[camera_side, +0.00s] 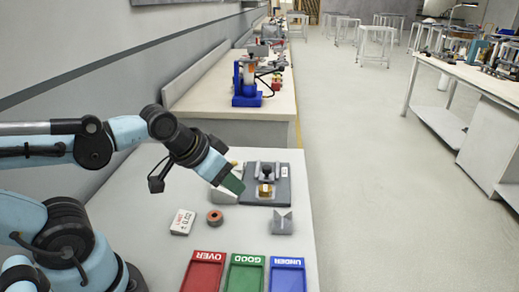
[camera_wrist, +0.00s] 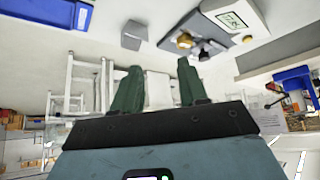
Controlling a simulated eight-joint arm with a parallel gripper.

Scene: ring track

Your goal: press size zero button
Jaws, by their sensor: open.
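My gripper (camera_side: 234,184) has green fingers and hangs tilted above the bench, just left of the measuring stand, apart from it. In the wrist view the fingers (camera_wrist: 159,70) are apart with nothing between them. The measuring stand (camera_side: 266,187) is a dark plate with a black post and a brass piece; the brass piece also shows in the wrist view (camera_wrist: 184,40). In the side view, my gripper partly hides a pale box.
Red OVER (camera_side: 204,271), green GOOD (camera_side: 246,274) and blue UNDER (camera_side: 287,276) trays lie at the front. A brown ring (camera_side: 215,217), a white limit card (camera_side: 182,222) and a grey block (camera_side: 283,223) sit between trays and stand.

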